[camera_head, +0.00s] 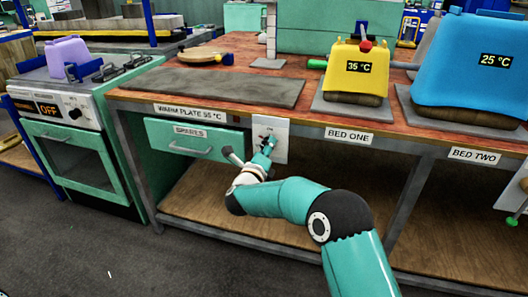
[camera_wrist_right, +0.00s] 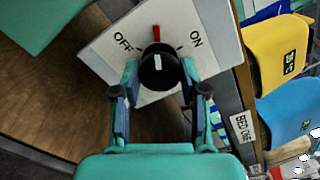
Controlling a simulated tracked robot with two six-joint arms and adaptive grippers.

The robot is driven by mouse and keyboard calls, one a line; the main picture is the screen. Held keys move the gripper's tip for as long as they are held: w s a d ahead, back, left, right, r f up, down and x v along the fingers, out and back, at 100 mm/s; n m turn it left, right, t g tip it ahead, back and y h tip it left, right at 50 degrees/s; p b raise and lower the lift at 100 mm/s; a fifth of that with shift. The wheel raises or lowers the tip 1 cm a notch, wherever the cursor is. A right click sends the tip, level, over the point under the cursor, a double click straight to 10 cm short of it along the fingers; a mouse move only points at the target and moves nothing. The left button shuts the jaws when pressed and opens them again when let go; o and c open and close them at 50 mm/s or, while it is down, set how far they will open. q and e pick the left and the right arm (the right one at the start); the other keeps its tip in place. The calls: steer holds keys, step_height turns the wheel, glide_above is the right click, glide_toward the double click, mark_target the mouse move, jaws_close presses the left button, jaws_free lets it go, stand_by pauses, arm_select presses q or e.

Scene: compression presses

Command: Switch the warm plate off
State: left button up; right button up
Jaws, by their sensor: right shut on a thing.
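The warm plate (camera_head: 230,88) is a dark flat slab on the bench top, above a label reading WARM PLATE 55 °C. Its white switch panel (camera_head: 281,145) is on the bench front, beside a drawer. In the right wrist view, the panel (camera_wrist_right: 110,55) carries OFF on the left and ON on the right. A black round knob (camera_wrist_right: 158,68) sits between the words, with a red mark pointing up between them. My right gripper (camera_wrist_right: 158,80) is shut on the knob, one finger at each side. In the head view my right gripper (camera_head: 267,143) covers much of the knob.
A teal drawer (camera_head: 195,142) is left of the panel. A yellow press (camera_head: 355,68) reading 35 °C and a blue press (camera_head: 482,65) reading 25 °C stand on the bench. An oven (camera_head: 75,140) stands at the left. The lower shelf (camera_head: 230,205) is bare.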

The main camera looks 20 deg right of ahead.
steer(key=shift+w+a+r+n+p, duration=0.15)
steer(key=shift+n+p, duration=0.65)
steer(key=shift+n, duration=2.1)
steer(key=shift+s+a+f+n+p, duration=0.15)
steer(key=shift+n+p, duration=0.6)
steer(key=shift+n, duration=2.15)
steer(key=shift+w, duration=0.1)
steer(key=o, duration=1.1)
steer(key=shift+d, duration=0.15)
